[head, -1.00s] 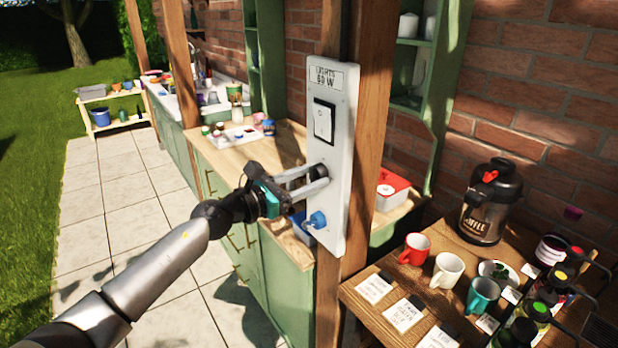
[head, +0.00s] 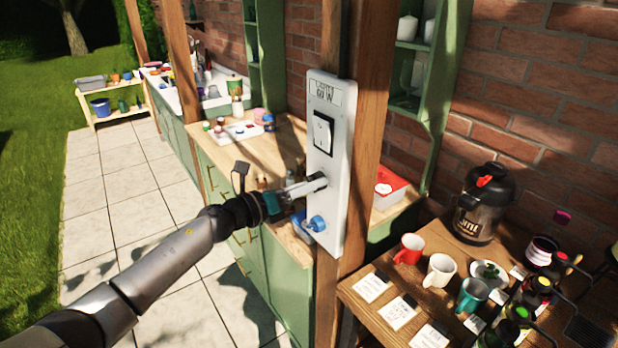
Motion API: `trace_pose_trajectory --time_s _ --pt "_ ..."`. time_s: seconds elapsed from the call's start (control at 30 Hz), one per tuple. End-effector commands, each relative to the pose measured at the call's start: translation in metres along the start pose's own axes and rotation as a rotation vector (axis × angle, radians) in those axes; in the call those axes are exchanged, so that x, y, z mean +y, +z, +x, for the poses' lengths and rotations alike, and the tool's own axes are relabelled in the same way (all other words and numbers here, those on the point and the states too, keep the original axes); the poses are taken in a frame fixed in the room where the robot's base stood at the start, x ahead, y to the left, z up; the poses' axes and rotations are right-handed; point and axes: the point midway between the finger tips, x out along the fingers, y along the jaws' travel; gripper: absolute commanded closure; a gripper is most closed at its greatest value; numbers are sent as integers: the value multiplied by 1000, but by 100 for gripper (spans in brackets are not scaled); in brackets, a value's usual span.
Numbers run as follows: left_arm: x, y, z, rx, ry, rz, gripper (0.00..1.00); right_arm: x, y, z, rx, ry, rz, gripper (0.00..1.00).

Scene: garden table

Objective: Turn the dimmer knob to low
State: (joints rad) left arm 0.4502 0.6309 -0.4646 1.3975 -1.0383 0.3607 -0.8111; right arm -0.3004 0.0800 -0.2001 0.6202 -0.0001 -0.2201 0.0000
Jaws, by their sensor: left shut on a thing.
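A white switch panel (head: 336,215) is fixed upright on a wooden post. My left gripper (head: 318,183) reaches in from the left and is shut on the dark dimmer knob at the panel's middle. The fingers hide most of that knob, so its pointer cannot be read. My right gripper is not in view.
A wooden counter (head: 284,152) with a red-lidded box (head: 390,186) stands behind the post. At right, a table holds a coffee flask (head: 478,205), mugs (head: 439,270), cards and bottles. Paving (head: 110,215) lies open at left.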

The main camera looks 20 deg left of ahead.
Motion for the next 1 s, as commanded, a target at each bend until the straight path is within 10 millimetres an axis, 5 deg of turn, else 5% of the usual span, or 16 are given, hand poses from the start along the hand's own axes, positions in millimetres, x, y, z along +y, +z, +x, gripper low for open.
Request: trace_pose_trajectory --time_s 1.0 --pt "1 2 0 58 -10 -824 100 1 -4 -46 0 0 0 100"
